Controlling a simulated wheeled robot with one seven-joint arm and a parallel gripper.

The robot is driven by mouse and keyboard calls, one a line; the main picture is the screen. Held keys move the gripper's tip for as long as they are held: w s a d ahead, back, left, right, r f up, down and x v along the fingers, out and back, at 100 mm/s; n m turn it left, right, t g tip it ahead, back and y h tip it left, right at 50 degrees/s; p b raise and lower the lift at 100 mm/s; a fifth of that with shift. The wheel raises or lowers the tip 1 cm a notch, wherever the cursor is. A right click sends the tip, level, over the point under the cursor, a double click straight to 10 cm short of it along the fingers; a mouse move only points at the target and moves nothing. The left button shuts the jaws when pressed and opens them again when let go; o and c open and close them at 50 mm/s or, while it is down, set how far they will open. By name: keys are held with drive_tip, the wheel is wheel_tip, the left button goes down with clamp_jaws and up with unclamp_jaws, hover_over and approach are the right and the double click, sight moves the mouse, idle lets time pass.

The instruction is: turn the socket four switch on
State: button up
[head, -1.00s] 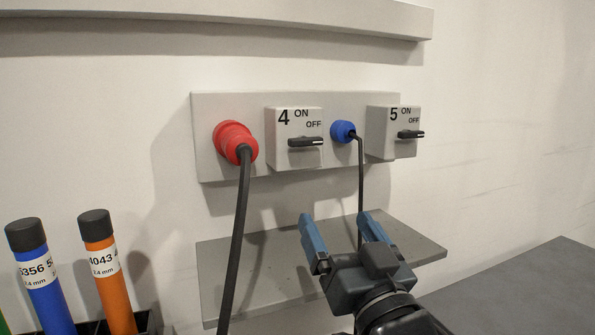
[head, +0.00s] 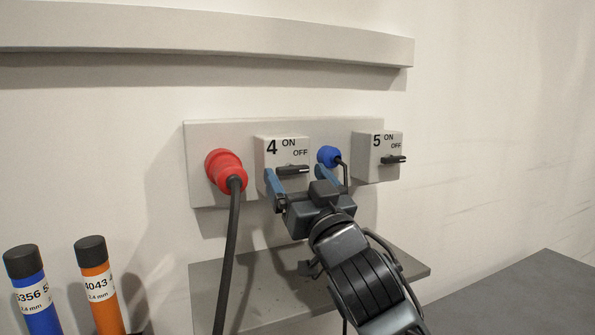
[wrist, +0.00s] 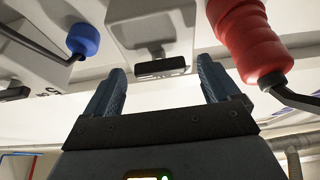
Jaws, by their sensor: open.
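The socket four switch (head: 266,160) is a grey box marked 4, ON and OFF on the wall panel. Its black handle (head: 293,171) lies level, with its pale-marked end to the right by OFF. In the wrist view the handle (wrist: 161,67) shows between and beyond the fingertips. My gripper (head: 297,177) is open and empty in front of this switch, one blue finger on each side of the handle. In the wrist view my gripper (wrist: 160,80) appears apart from the handle. I cannot tell the exact gap in depth.
A red plug (head: 224,170) with a thick black cable is close left of the switch. A blue plug (head: 328,156) with a cable is close right. The socket five switch (head: 365,158) is further right. A grey shelf (head: 255,290) juts out below, and a ledge (head: 210,45) runs above.

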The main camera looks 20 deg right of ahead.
drive_tip(key=shift+w+r, duration=0.15)
drive_tip(key=shift+w, duration=0.1)
drive_tip(key=c, duration=1.1)
drive_tip(key=shift+o, duration=0.2)
